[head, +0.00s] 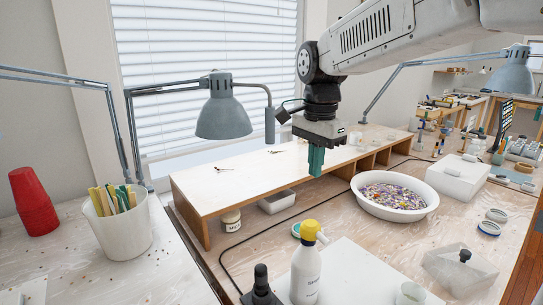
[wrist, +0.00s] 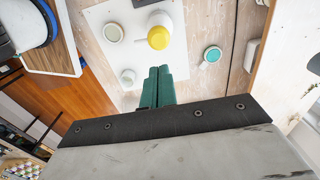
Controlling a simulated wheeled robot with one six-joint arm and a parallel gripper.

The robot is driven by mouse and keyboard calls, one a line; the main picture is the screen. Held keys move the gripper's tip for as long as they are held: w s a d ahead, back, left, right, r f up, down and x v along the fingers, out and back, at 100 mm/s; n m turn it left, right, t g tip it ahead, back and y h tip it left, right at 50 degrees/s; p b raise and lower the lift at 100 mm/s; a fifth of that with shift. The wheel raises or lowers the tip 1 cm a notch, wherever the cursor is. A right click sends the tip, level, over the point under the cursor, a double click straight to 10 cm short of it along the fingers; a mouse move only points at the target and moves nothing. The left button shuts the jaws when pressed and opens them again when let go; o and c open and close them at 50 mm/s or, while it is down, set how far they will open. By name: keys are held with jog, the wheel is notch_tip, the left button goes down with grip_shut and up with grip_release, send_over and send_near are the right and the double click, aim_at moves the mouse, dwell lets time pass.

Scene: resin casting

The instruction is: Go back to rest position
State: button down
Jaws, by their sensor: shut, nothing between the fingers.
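My gripper (head: 316,162) hangs from my arm above the workbench, pointing down, in front of the raised wooden shelf (head: 255,170). Its green fingers are together with nothing between them. The wrist view also shows the closed fingers (wrist: 157,86) from above, over the bench. A white bottle with a yellow cap (head: 306,265) stands on a white board (head: 350,272) at the front of the bench. The yellow cap shows in the wrist view (wrist: 158,38), beyond the fingertips. My gripper is apart from these things.
A white bowl of colourful bits (head: 394,195) stands right of my gripper. A grey desk lamp (head: 223,110) hangs over the shelf at left. A white bucket of sticks (head: 121,226) and red cups (head: 34,200) stand at far left. A clear lidded box (head: 458,270) sits at front right.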

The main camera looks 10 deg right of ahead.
jog(key=s+d+f+n, duration=0.1)
jog(key=s+f+n, duration=0.2)
jog(key=s, duration=0.9)
jog(key=s+d+f+n+t, duration=0.1)
jog(key=s+f+n, duration=0.3)
jog(key=s+n, duration=0.6)
jog(key=shift+s+d+n, duration=0.3)
jog(key=shift+s+d, duration=0.25)
jog(key=shift+s, duration=0.65)
